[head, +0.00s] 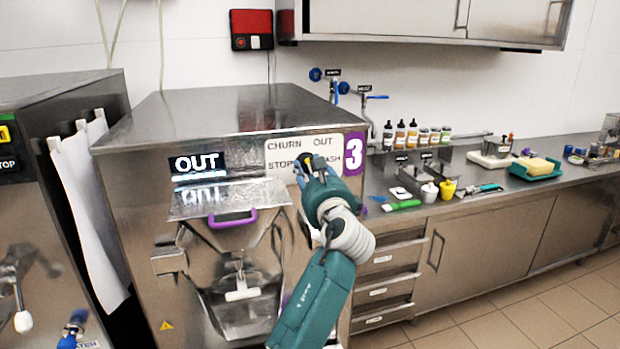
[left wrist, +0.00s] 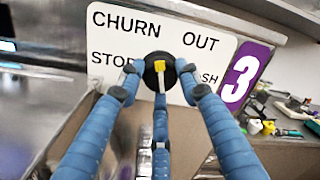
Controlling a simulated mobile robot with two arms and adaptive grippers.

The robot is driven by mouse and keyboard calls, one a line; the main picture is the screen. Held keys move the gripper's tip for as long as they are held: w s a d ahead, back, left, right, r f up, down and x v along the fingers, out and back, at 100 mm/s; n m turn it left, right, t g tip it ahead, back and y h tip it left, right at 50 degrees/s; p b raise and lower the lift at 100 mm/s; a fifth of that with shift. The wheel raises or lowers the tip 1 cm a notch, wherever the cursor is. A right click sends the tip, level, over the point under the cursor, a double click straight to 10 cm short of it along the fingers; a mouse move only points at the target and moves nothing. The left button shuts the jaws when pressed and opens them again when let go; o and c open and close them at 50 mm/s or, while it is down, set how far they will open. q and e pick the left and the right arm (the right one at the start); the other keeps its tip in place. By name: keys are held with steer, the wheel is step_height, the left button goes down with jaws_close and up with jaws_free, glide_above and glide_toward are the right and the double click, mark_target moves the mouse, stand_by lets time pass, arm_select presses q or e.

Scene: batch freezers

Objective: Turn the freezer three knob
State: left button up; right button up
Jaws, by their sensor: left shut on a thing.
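Freezer three (head: 140,200) is the steel machine with a purple "3" label. Its knob (left wrist: 152,66) is round and black with a yellow pointer mark, set on a white plate (left wrist: 120,35) reading CHURN, OUT, STOP and a partly covered word ending in "SH". My left gripper (head: 310,166) is at the plate in the head view. In the left wrist view its blue fingers (left wrist: 158,78) are closed around the knob. The fingers hide part of the knob and lettering. The freezer's display (head: 196,162) reads OUT. My right gripper is not in view.
Below the display are a purple-handled hatch (head: 232,219) and a steel outlet chute (head: 240,290). Another machine (head: 40,190) stands at the left. A steel counter (head: 470,190) with bottles, a yellow cup (head: 447,189) and a green tray (head: 532,172) runs right.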

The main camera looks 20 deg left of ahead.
arm_select(q)
steer(key=n+b, duration=0.3)
steer(key=n, duration=0.1)
steer(key=shift+f, duration=0.2)
steer(key=n+y+b, duration=0.1)
steer(key=n+b, duration=0.2)
steer(key=shift+d+n, duration=0.1)
steer(key=shift+n, duration=0.3)
steer(key=n+b, duration=0.3)
steer(key=shift+r+n+g, duration=0.1)
steer(key=shift+n+g, duration=0.2)
steer(key=shift+r+n+y+b, duration=0.1)
steer(key=shift+n+y+b, duration=0.2)
steer(key=shift+n+b, duration=0.75)
steer(key=shift+w+n, duration=0.1)
steer(key=shift+n, duration=0.25)
steer(key=shift+r, duration=0.1)
steer(key=o, duration=1.2)
step_height(320, 180, up, 10)
steer(key=shift+f, duration=0.1)
